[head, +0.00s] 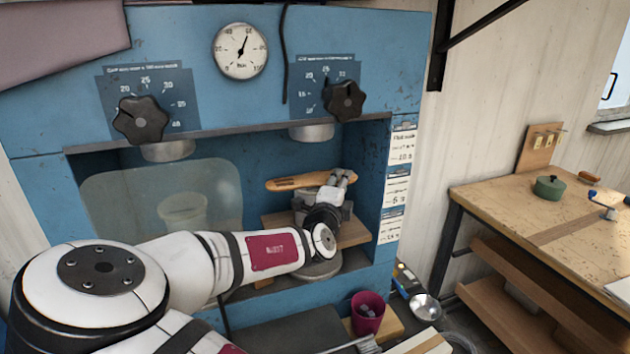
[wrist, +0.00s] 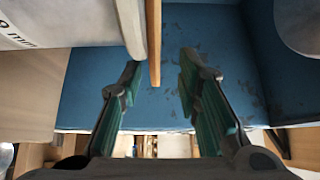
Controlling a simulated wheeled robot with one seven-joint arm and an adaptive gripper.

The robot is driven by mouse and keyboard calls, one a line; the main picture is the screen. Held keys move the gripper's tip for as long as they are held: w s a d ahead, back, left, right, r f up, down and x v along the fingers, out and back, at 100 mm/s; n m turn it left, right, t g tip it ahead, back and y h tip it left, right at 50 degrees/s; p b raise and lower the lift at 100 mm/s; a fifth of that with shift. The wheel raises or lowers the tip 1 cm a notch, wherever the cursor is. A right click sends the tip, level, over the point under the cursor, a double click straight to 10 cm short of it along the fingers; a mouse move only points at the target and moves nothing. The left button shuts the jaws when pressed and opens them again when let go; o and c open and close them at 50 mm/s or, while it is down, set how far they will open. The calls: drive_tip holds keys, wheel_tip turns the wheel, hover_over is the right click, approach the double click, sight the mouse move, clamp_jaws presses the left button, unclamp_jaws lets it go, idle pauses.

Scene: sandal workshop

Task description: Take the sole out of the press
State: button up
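The sole (head: 300,181) is a thin orange-brown piece lying flat in the right bay of the blue press (head: 255,135), below the round ram (head: 311,132). In the wrist view it seems to be the narrow brown strip (wrist: 154,42), seen edge-on beside a grey layer. My gripper (head: 343,177) is inside the bay at the sole's right end. In the wrist view my gripper (wrist: 160,68) is open, with green-padded fingers apart. The strip's near end reaches about between the fingertips, with space visible on both sides. My gripper hides part of the support under the sole.
A clear guard (head: 160,200) covers the left bay, with a pale cup-like shape behind it. The bay's side wall (head: 373,180) stands close right of my gripper. A workbench (head: 530,215) stands at right. A maroon cup (head: 367,312) is below the press.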

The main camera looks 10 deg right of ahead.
drive_tip(key=shift+x, duration=2.25)
drive_tip(key=shift+f, duration=0.2)
clamp_jaws()
